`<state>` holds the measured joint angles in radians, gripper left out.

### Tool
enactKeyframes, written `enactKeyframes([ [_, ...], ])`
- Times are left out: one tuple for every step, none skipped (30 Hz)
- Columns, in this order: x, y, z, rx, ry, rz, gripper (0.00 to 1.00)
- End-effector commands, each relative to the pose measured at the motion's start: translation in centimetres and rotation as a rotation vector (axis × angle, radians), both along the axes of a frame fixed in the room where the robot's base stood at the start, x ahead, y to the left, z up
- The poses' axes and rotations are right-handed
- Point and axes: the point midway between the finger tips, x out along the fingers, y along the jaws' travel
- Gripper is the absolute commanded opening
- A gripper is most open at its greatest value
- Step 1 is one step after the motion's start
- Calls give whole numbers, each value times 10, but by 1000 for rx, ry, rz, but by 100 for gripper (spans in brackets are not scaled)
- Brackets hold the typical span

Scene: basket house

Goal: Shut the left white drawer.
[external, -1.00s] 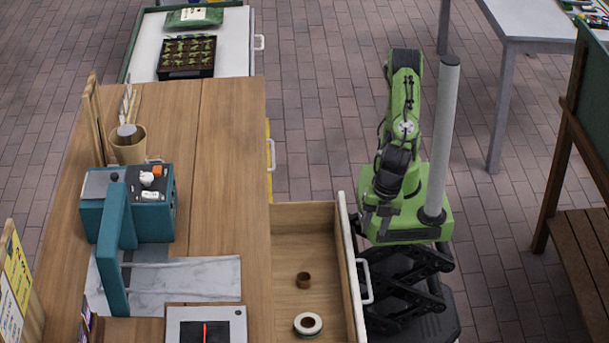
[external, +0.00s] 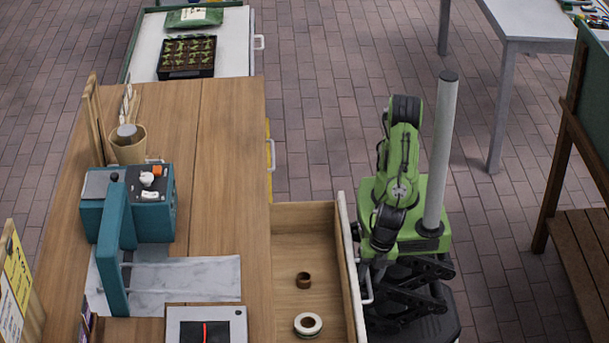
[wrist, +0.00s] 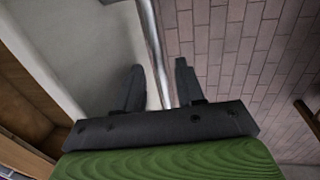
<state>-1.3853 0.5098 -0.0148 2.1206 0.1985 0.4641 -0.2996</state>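The white-fronted drawer (external: 345,240) stands pulled out from the right side of the wooden workbench. Its metal bar handle (external: 366,285) is on the outer face. My gripper (wrist: 160,85) is down at this handle. In the wrist view, the handle bar (wrist: 153,45) runs between my two dark fingers, which are spread apart with gaps beside the bar. The white drawer front (wrist: 85,45) lies to the left of the fingers. In the external view, my arm mostly hides the gripper.
A brown ring (external: 304,281) and a white roll (external: 308,324) lie inside the drawer. A yellow drawer front (external: 268,160) is shut farther back. A white cart (external: 232,50) stands behind the workbench.

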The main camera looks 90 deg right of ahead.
Motion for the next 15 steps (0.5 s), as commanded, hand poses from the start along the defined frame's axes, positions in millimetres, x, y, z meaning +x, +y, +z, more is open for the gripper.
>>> enactKeyframes([
  [0,0,0,0,0,0,38],
  [0,0,0,0,0,0,38],
  [0,0,0,0,0,0,38],
  [0,0,0,0,0,0,38],
  [0,0,1,0,0,0,38],
  [0,0,1,0,0,0,37],
  [0,0,1,0,0,0,32],
  [0,0,1,0,0,0,27],
  [0,0,1,0,0,0,21],
  [0,0,1,0,0,0,17],
  [0,0,1,0,0,0,12],
  [0,0,1,0,0,0,6],
  [0,0,1,0,0,0,1],
  [0,0,1,0,0,0,0],
  [0,0,1,0,0,0,0],
])
